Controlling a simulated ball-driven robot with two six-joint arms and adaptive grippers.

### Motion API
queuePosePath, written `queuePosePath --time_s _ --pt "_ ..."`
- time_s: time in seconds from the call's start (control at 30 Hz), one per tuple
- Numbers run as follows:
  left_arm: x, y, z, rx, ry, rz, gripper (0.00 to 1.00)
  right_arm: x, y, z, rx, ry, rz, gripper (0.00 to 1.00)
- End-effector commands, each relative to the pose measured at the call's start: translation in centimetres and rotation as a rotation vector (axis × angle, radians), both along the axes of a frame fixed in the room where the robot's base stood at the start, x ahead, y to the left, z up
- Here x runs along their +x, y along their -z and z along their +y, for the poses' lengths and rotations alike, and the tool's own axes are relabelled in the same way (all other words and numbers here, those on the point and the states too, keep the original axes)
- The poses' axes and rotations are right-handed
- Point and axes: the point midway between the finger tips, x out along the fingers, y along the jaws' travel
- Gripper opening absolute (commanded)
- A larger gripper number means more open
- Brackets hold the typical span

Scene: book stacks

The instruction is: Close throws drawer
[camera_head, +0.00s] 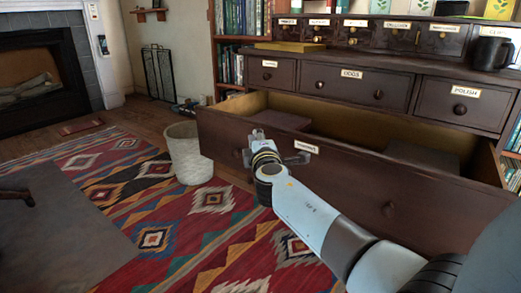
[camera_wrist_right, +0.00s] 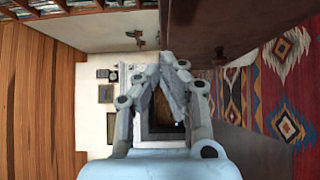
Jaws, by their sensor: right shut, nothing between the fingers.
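The throws drawer (camera_head: 350,180) is the wide, dark brown bottom drawer in the head view. It stands pulled well out, and its inside shows, with dark folded-looking items in it. In the right wrist view, my right gripper (camera_wrist_right: 172,82) is shut and empty, beside a dark wooden front (camera_wrist_right: 215,25). My left gripper is not in view.
Closed smaller drawers (camera_head: 355,85) sit above the open one. A dark mug (camera_head: 491,53) stands on the cabinet top. A pale woven basket (camera_head: 188,153) stands on the patterned rug (camera_head: 150,190) left of the drawer. A grey surface (camera_head: 60,230) is at the left front.

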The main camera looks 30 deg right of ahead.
Motion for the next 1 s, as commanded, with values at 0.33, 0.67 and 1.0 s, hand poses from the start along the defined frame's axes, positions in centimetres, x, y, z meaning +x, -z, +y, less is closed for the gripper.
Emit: queuePosePath --time_s 0.33,0.67,1.0 --pt "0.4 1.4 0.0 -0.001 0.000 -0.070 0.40 2.9 0.2 -3.8 0.000 -0.001 0.002 0.00" --pt "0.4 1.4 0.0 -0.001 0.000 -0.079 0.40 3.1 0.1 -4.4 0.001 0.000 0.001 0.00" --pt "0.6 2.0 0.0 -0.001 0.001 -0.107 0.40 3.3 0.2 -5.1 -0.001 0.000 0.002 0.00"
